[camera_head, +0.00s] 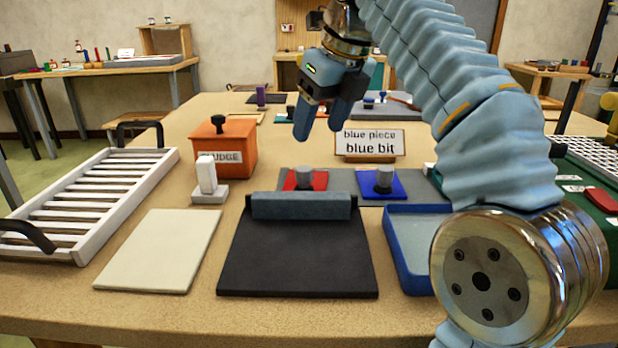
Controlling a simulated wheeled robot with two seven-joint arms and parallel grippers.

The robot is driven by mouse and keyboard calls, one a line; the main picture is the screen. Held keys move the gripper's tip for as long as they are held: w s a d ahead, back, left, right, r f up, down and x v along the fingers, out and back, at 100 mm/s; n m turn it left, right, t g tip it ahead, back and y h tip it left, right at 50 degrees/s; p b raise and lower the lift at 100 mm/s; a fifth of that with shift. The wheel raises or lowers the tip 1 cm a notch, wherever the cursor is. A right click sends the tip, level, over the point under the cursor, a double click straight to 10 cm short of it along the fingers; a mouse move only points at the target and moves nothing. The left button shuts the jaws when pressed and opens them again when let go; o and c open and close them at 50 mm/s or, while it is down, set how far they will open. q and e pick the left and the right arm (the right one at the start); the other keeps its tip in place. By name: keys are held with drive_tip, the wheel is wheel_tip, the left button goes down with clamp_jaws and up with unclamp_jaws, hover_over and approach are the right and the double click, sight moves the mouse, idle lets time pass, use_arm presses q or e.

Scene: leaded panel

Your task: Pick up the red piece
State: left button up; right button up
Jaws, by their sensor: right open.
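The red piece (319,180) is a flat red plate with a round grey knob on top. It lies on a grey strip (345,178) behind the black mat, left of the blue piece (370,190), which has a similar knob. The front edge of the red piece is partly hidden by a grey bar. My right gripper (317,131) is open and empty, fingers pointing down, in the air above the red piece in the picture and apart from it. My left gripper is not in view.
A sign reading "blue piece blue bit" (369,142) stands behind the strip. An orange box (222,150) and a white block (207,178) stand left. A black mat (297,260), cream board (160,250), white slatted rack (100,190) and blue tray (400,255) lie around.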

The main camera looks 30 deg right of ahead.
sight(304, 168)
drive_tip(key=x, duration=0.6)
drive_tip(key=shift+a+x, duration=0.2)
drive_tip(key=shift+x, duration=2.5)
drive_tip(key=shift+s, duration=0.2)
drive_tip(key=c, duration=1.1)
